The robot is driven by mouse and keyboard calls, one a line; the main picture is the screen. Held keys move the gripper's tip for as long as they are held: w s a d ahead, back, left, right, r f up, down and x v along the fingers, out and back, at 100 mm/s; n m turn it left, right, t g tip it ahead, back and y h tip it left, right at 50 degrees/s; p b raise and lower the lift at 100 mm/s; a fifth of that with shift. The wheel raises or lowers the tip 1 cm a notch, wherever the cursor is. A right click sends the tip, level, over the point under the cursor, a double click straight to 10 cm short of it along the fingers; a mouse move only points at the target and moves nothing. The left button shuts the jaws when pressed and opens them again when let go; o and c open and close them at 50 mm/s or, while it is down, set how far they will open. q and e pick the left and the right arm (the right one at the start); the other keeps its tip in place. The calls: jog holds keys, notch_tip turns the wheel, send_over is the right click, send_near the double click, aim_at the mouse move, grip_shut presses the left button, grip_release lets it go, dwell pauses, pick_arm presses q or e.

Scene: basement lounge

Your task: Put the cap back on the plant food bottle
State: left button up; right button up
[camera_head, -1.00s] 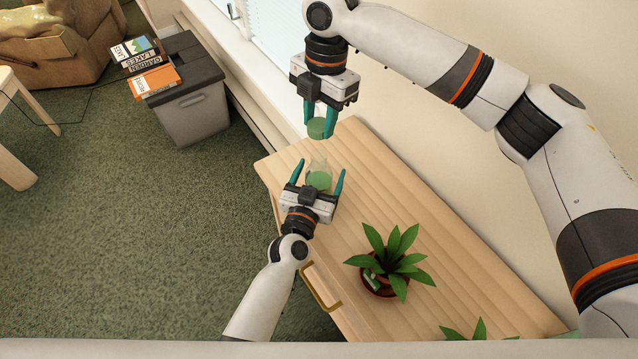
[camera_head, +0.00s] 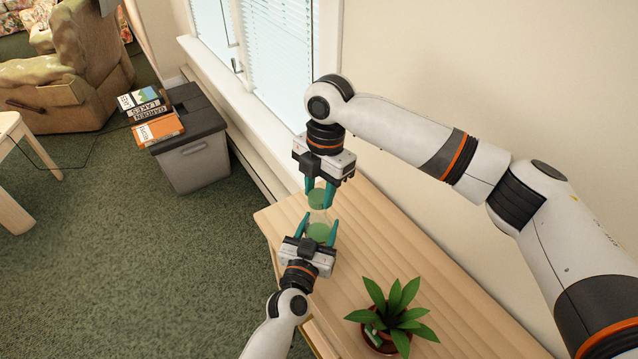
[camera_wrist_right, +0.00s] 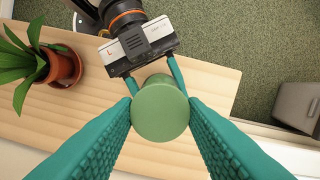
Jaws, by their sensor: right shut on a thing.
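My right gripper (camera_head: 319,198) points down and is shut on the green cap (camera_head: 317,198), directly above the bottle. Whether the cap touches the bottle's neck is unclear.
A potted plant (camera_head: 388,318) stands on the cabinet top (camera_head: 375,220) at the near side. The wall and window (camera_head: 275,55) are close behind my right arm. A grey bin (camera_head: 192,155) with books (camera_head: 157,128) on its lid stands on the carpet.

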jog(key=shift+f, duration=0.2)
dwell(0.4)
jog(key=shift+f, duration=0.75)
jog(key=shift+f, duration=0.6)
